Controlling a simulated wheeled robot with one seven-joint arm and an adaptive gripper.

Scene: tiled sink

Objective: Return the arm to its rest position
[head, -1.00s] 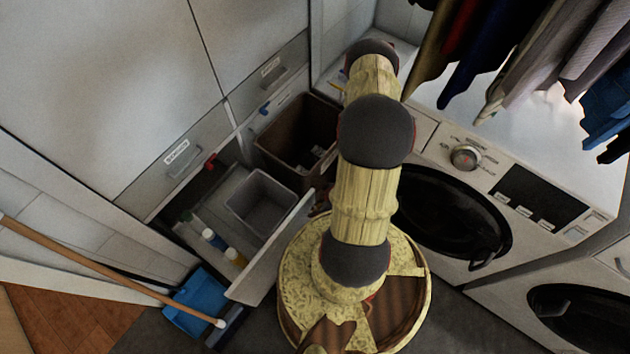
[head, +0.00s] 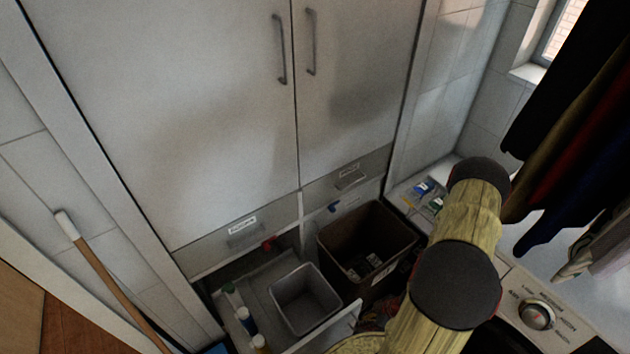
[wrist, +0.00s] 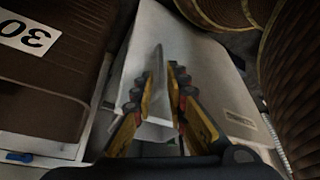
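In the head view my arm (head: 458,285) runs up from the bottom edge beside the washing machine. Its end and my gripper are out of sight there. In the wrist view my gripper (wrist: 158,84) has its two yellow and black fingers apart, with a gap between them. A thin grey bar, perhaps a handle (wrist: 158,62), shows between and beyond the fingertips, in front of a pale panel (wrist: 205,75). I cannot tell whether the fingers touch it. Nothing is clearly held.
An open drawer (head: 342,328) holds a grey bin (head: 305,300) and several bottles. A brown bin (head: 345,235) stands beside it under the white cabinet (head: 170,110). Clothes (head: 575,130) hang at the right above the washing machine (head: 600,335). A broom handle (head: 110,280) leans at the left.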

